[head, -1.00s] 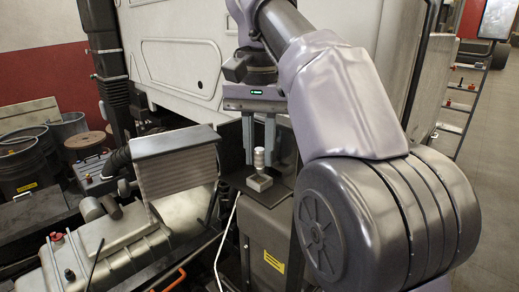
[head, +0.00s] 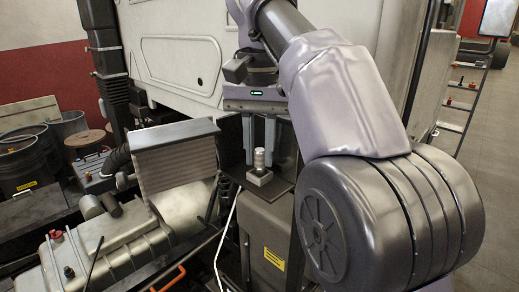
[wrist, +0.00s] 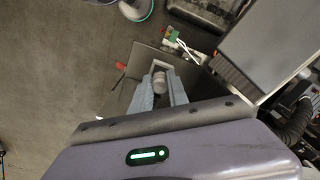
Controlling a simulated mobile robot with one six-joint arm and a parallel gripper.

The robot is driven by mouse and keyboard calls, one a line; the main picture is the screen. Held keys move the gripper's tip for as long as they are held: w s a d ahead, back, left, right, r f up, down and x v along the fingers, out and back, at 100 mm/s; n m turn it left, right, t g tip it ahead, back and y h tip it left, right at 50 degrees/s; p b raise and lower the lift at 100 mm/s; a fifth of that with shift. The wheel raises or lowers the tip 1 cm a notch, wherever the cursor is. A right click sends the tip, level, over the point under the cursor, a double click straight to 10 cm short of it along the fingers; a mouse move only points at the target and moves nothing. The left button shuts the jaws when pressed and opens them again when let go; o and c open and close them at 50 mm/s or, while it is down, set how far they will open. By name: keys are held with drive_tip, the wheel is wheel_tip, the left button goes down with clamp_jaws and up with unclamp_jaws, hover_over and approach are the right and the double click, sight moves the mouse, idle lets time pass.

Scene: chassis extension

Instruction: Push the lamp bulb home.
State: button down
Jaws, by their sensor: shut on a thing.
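The lamp bulb (head: 259,155) is a small pale metallic cylinder. It stands upright over a small grey block-shaped socket (head: 260,177) on a dark flat plate (head: 284,186). My gripper (head: 259,164) points down from above with its two blue-grey fingers on either side of the bulb, shut on it. In the wrist view the bulb (wrist: 160,80) lies between the fingers. How deep the bulb sits in the socket cannot be told.
A ribbed grey box (head: 178,158) stands close to the left of the plate. A white cable (head: 227,228) hangs at the plate's left edge. The white cab panel (head: 180,60) rises behind. Open floor (head: 490,170) lies at the far right.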

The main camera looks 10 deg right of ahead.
drive_tip(key=shift+f, duration=0.35)
drive_tip(key=c, duration=1.2)
unclamp_jaws()
drive_tip(key=shift+r, duration=0.1)
